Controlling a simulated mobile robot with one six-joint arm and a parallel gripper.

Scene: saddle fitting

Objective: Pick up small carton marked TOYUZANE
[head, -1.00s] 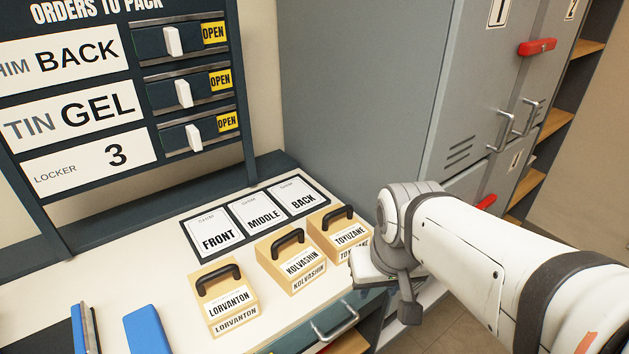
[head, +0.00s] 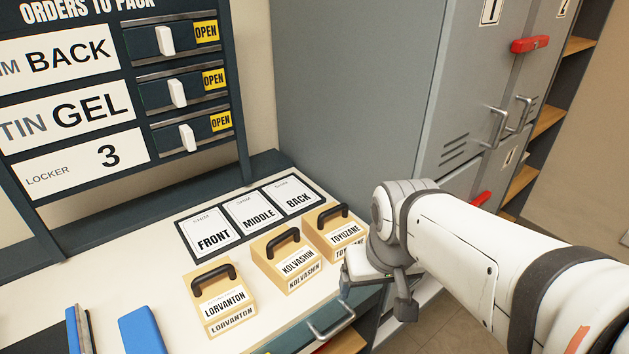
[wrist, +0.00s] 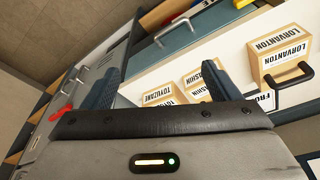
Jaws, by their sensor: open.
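The small carton marked TOYUZANE (head: 335,232) is a tan box with a black handle, at the right end of a row of cartons on the counter. My arm's end partly covers its right front in the head view. In the wrist view the TOYUZANE carton (wrist: 160,95) shows between the fingers of my gripper (wrist: 165,92), nearer the left finger and beyond the fingertips. The gripper is open and empty.
Cartons marked KOLVASHIN (head: 287,262) and LORVANTON (head: 222,303) stand left of it. A card strip reading FRONT, MIDDLE, BACK (head: 251,213) lies behind them. A drawer handle (head: 332,322) sticks out below the counter edge. Grey lockers (head: 365,90) stand at the right.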

